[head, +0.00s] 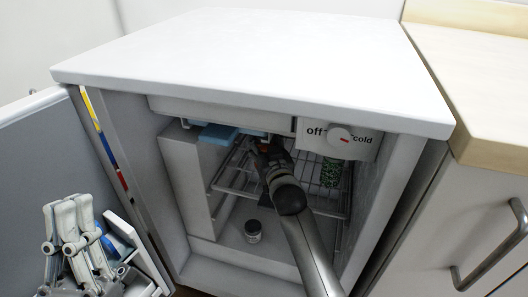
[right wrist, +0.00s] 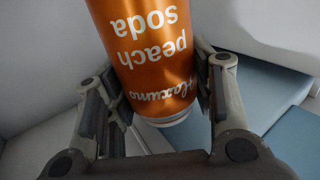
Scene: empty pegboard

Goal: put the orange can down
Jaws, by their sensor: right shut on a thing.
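The orange can (right wrist: 155,55), printed "peach soda", fills the middle of the right wrist view, its lettering upside down there. My right gripper (right wrist: 157,82) is shut on it, one finger against each side. In the head view my right arm reaches into the open fridge (head: 180,190), and the right gripper (head: 268,150) is a dark shape near the upper wire shelf. The can is mostly or wholly hidden there, and I cannot tell if it touches a surface. My left gripper (head: 72,225) is at the lower left, in front of the fridge door; its opening is unclear.
A wire shelf (head: 325,205) spans the fridge, with a green patterned can (head: 330,172) on its right. A small dark jar (head: 253,231) stands on the fridge floor. Light blue items (head: 218,135) sit at the upper left. The open door (head: 45,150) stands left; a temperature dial (head: 340,137) hangs upper right.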

